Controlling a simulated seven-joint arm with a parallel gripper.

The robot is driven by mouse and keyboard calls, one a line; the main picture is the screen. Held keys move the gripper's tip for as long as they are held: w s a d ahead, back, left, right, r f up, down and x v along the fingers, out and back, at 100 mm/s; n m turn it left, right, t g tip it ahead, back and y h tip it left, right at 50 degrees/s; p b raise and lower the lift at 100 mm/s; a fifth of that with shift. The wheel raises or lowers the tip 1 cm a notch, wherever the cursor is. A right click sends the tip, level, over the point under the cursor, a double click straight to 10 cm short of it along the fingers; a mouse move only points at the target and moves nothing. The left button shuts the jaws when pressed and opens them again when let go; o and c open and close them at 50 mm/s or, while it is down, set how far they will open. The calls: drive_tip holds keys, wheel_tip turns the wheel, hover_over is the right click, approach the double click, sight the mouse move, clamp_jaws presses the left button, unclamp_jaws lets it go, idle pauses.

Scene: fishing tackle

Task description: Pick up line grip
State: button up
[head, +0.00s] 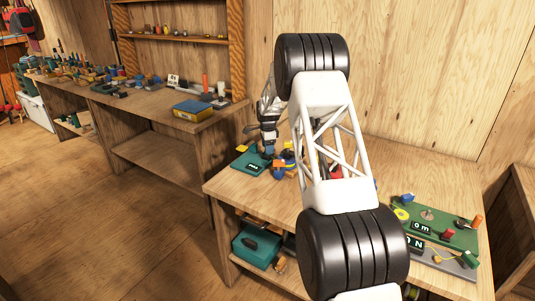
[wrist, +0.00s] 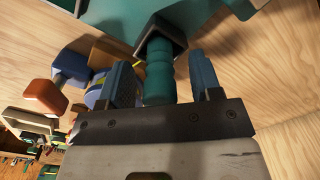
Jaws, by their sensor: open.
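In the wrist view, my gripper (wrist: 163,78) is open, with one blue-grey finger on each side of a teal ribbed cylinder (wrist: 157,72). This cylinder may be the line grip; I cannot tell for sure. Its upper end meets a dark, angular collar by a teal panel (wrist: 225,38). The finger gaps look narrow, and contact is not clear. In the head view, my gripper (head: 268,148) is low over the workbench's left part, beside a teal piece with a dark label (head: 252,164). My arm hides part of the bench.
Blue, orange and yellow items (head: 285,163) crowd the gripper's right side in the head view. A green board (head: 435,222) with small tackle lies at the bench's right. A teal box (head: 256,247) sits on the shelf below. Bare wood (head: 225,183) shows at the bench's front left.

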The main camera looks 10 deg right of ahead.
drive_tip(key=shift+c, duration=0.3)
clamp_jaws()
idle(0.3)
drive_tip(key=shift+r, duration=0.1)
drive_tip(key=shift+r, duration=4.9)
drive_tip(key=shift+a, duration=0.1)
